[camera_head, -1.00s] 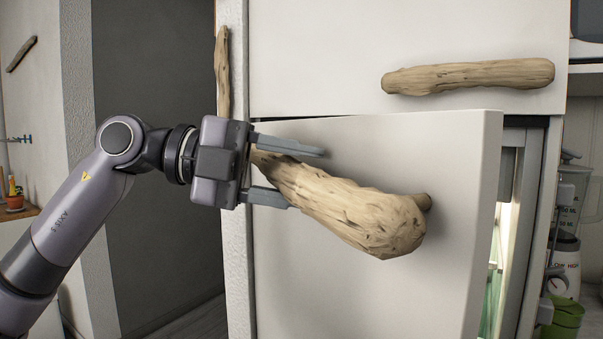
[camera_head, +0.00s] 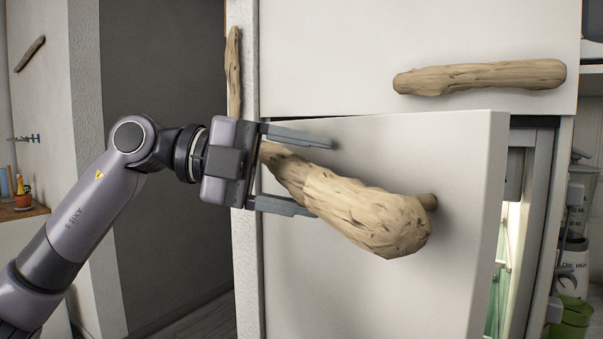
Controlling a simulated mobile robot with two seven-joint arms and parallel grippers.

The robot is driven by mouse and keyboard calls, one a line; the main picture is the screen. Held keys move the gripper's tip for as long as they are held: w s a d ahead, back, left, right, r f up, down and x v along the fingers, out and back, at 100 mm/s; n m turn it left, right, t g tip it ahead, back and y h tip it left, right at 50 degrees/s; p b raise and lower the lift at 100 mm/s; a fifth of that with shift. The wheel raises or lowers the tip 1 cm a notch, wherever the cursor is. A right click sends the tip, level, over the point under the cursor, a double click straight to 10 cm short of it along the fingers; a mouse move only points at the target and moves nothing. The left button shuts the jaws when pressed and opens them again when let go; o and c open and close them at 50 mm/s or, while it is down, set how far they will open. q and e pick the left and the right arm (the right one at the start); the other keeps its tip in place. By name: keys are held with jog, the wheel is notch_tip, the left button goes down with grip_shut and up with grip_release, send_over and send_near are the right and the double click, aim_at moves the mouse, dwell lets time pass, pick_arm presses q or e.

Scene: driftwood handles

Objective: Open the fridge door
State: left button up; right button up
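The white fridge door (camera_head: 320,285) stands ajar. Its right edge is swung out toward me, and a lit interior (camera_head: 503,225) shows past that edge. A thick driftwood handle (camera_head: 355,212) is fixed across the door and points toward me at its right end. My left gripper (camera_head: 322,176) is open, with one finger above the handle's left part and the other below it. A gap shows between the upper finger and the wood. I cannot tell whether the lower finger touches it. My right gripper is not in view.
An upper white door (camera_head: 330,55) with a driftwood handle (camera_head: 480,77) is closed above. A textured wall edge (camera_head: 244,270) and a dark doorway recess (camera_head: 165,120) lie to the left. A blender (camera_head: 574,240) and a green container (camera_head: 570,322) stand at the right.

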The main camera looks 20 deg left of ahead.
pick_arm(q)
jog(key=shift+b+v, duration=0.55)
jog(key=shift+v, duration=3.05)
